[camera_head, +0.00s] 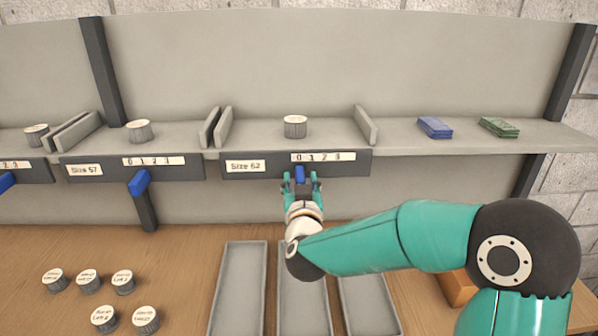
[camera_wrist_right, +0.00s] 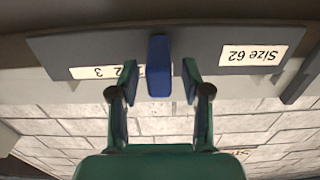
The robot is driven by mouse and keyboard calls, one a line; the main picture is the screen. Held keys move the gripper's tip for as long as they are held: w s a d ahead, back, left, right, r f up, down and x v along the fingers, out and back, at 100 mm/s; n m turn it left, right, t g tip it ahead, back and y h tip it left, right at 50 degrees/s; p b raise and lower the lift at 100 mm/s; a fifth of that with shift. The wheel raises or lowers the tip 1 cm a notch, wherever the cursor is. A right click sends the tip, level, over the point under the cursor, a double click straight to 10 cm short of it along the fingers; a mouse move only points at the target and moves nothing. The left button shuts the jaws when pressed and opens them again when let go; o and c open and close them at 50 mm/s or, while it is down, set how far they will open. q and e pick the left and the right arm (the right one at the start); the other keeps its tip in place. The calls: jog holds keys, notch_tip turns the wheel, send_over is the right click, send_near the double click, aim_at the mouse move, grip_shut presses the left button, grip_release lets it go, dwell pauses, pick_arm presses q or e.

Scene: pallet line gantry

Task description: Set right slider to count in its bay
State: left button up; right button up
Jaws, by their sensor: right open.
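The right slider, a blue tab (camera_head: 300,175), hangs on the dark front rail (camera_head: 262,170) of the bay labelled Size 62, about under the 0 of its 0-to-3 scale (camera_head: 323,157). One pale lidded tin (camera_head: 295,127) stands in this bay. My right gripper (camera_head: 301,184) is open just below the rail, its fingers either side of the slider. In the right wrist view the slider (camera_wrist_right: 159,66) is between the open fingers (camera_wrist_right: 157,82), with a gap on each side. Part of the scale is hidden there. My left gripper is out of view.
Another blue slider (camera_head: 139,182) is on the Size 57 rail (camera_head: 105,171) to the left. Blue (camera_head: 434,127) and green (camera_head: 499,127) stacks lie on the shelf at right. Several tins (camera_head: 87,280) and grey trays (camera_head: 238,288) are on the wooden table below.

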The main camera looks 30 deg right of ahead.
jog(key=shift+x, duration=1.35)
grip_shut()
